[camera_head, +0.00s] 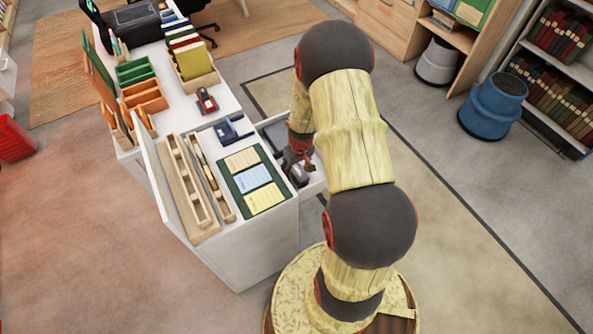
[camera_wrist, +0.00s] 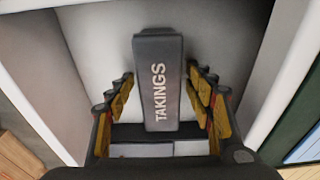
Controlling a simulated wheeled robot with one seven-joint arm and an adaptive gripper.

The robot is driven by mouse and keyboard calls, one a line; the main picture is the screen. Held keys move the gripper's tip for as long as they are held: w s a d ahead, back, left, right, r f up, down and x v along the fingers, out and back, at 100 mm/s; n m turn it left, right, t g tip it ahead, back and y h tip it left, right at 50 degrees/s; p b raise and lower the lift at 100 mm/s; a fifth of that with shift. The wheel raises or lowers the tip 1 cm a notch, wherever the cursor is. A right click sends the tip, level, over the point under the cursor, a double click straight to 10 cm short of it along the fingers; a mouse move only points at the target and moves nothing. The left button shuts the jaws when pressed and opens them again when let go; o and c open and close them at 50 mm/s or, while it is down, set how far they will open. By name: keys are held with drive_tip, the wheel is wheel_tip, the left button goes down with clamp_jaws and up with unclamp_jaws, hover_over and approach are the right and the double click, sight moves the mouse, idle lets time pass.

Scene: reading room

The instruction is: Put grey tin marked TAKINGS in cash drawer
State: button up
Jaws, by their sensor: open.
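The grey tin marked TAKINGS (camera_wrist: 160,95) shows in the wrist view, long side running up the picture and lettering facing the camera. It lies between the white walls of the cash drawer (camera_wrist: 215,25); whether it touches the drawer floor is hard to tell. My gripper (camera_wrist: 162,82) is open, one finger on each side of the tin, with a visible gap on both sides. In the head view my gripper (camera_head: 299,165) is down at the pulled-out drawer (camera_head: 316,186), on the right side of the white desk. My arm hides part of the drawer there.
A green board with coloured sheets (camera_head: 253,179), a wooden tray (camera_head: 190,188) and a blue device (camera_head: 232,130) lie on the desk beside the drawer. A red stapler-like item (camera_head: 206,101) sits farther back. Open floor (camera_head: 450,230) lies to the right.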

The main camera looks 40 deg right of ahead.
wheel_tip(320, 180, up, 12)
drive_tip(key=s+p, duration=0.1)
drive_tip(key=p, duration=0.3)
wheel_tip(320, 180, up, 9)
hover_over(298, 171)
drive_tip(key=w+a, duration=0.2)
drive_tip(key=a, duration=0.2)
drive_tip(key=a+r+n+t, duration=0.1)
drive_tip(key=a+r+t, duration=0.1)
drive_tip(key=a+r, duration=0.65)
drive_tip(key=s+a+r+n+t, duration=0.1)
drive_tip(key=s+a+r+t, duration=0.1)
drive_tip(key=s+a+r, duration=1)
drive_tip(key=s+r, duration=0.3)
drive_tip(key=shift+r+n, duration=0.3)
drive_tip(key=shift+n, duration=0.1)
drive_tip(key=shift+f, duration=0.1)
